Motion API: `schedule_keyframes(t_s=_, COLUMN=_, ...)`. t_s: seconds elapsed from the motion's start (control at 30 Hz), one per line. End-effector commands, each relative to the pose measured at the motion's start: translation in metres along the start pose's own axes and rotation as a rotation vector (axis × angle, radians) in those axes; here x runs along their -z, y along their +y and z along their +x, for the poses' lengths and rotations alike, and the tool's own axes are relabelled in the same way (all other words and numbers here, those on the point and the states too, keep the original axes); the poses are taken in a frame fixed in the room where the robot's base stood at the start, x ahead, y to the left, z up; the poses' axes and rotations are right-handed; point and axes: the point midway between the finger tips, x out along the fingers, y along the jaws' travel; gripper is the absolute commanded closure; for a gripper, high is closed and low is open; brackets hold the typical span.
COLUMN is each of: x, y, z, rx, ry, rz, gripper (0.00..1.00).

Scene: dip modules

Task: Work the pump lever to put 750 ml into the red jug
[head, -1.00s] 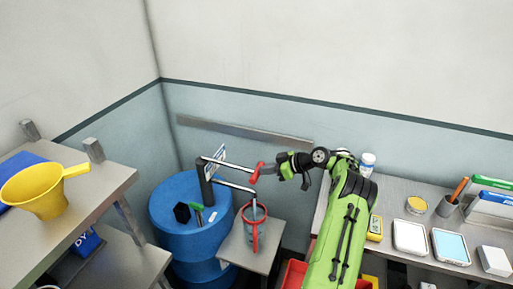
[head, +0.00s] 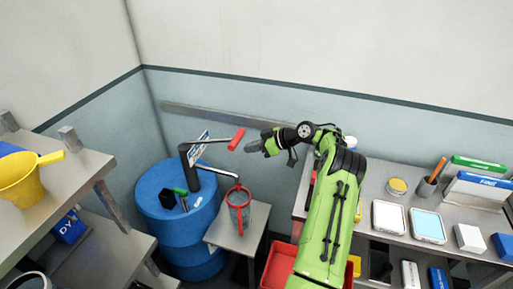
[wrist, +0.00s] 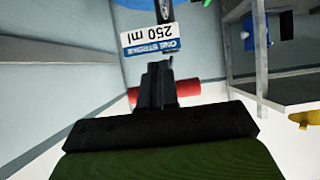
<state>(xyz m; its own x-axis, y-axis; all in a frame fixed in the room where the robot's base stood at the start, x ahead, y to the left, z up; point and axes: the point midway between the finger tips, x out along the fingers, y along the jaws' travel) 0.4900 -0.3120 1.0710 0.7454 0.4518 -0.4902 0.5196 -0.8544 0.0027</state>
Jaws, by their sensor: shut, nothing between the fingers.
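The blue drum (head: 160,215) carries a pump with a dark post, a metal spout and a lever with a red handle (head: 236,139). The lever slopes slightly up to the right. The red jug (head: 239,212) stands upright under the spout end on a small grey stand; its fill level is too small to read. My gripper (head: 258,146) is shut and empty, just right of the red handle. In the wrist view, the red handle (wrist: 182,92) shows on both sides of my fingers (wrist: 158,72); contact cannot be told. A sign (wrist: 152,39) reads "ONE STROKE 250 ml".
A grey shelf (head: 85,185) with a yellow scoop jug (head: 25,180) stands at left. A workbench (head: 385,190) with trays, a pen cup and boxes is at right. A red bin (head: 276,268) sits below my arm. A rail runs along the back wall.

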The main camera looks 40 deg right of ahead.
Motion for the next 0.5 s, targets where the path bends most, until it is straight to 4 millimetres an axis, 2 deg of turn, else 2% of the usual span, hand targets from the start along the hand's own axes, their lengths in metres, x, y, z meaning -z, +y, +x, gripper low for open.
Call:
schedule_keyframes(t_s=0.03, x=-0.004, y=0.002, z=-0.011, rx=-0.008, ry=-0.002, rz=0.005, gripper=1.00)
schedule_keyframes(t_s=0.4, x=-0.009, y=0.003, z=-0.081, rx=-0.011, ry=-0.002, rz=0.004, gripper=1.00)
schedule_keyframes(t_s=0.5, x=-0.009, y=0.003, z=-0.094, rx=-0.010, ry=-0.003, rz=0.005, gripper=1.00)
